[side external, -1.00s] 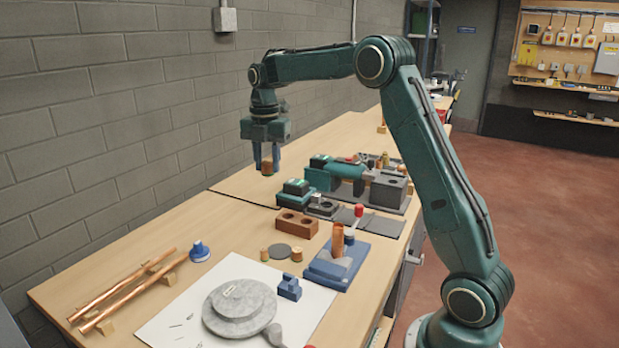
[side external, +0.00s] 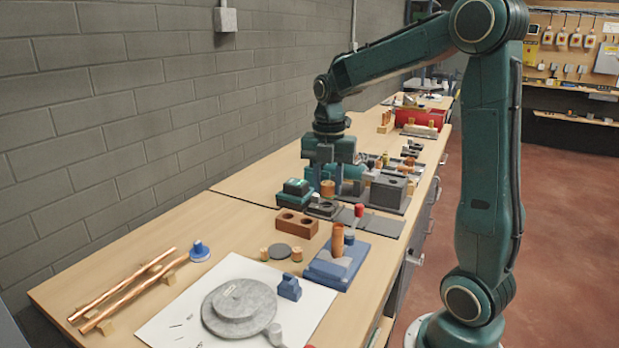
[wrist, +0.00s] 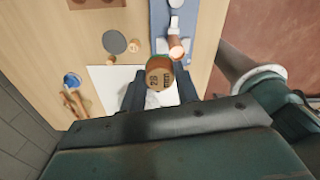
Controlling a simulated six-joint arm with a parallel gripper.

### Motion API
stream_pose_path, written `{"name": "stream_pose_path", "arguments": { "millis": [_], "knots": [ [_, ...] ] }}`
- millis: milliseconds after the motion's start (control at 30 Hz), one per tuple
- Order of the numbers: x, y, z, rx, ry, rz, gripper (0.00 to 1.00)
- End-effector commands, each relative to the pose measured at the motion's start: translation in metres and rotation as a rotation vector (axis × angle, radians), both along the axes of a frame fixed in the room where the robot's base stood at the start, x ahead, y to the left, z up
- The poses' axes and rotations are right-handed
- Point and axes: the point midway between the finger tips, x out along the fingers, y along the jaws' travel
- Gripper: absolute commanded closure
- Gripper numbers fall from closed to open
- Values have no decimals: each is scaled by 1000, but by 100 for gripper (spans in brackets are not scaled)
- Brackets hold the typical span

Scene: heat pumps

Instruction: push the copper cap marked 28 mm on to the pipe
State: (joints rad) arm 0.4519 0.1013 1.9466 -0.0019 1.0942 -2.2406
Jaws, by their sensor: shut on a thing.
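My gripper (side external: 327,187) is shut on a copper cap (side external: 327,189), held in the air above the bench. In the wrist view the cap (wrist: 159,74) sits between the fingers, and its top reads 28 mm. The copper pipe (side external: 337,240) stands upright in a blue holder (side external: 337,265) on the bench, nearer the camera than my gripper. The pipe (wrist: 176,49) also shows in the wrist view, beyond the cap and slightly right of it. The cap and the pipe are well apart. The cap's underside is hidden.
Two small copper pieces (side external: 297,255) (side external: 264,254) flank a dark disc (side external: 280,251) left of the holder. A brown block with two holes (side external: 297,224) stands behind them. Dark fixtures (side external: 323,208) stand below my gripper. Copper pipes (side external: 125,290) lie at the left.

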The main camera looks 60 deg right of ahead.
Motion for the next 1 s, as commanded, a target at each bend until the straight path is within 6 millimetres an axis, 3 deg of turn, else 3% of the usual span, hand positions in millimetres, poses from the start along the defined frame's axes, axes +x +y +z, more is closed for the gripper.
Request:
{"name": "stream_pose_path", "arguments": {
  "millis": [100, 300, 1000],
  "knots": [
    [-17, 4, -4, 0, 0, -1, 91],
    [-30, 7, -8, 0, 0, -1, 91],
    [-32, 8, -27, 1, 1, 0, 91]
  ]
}}
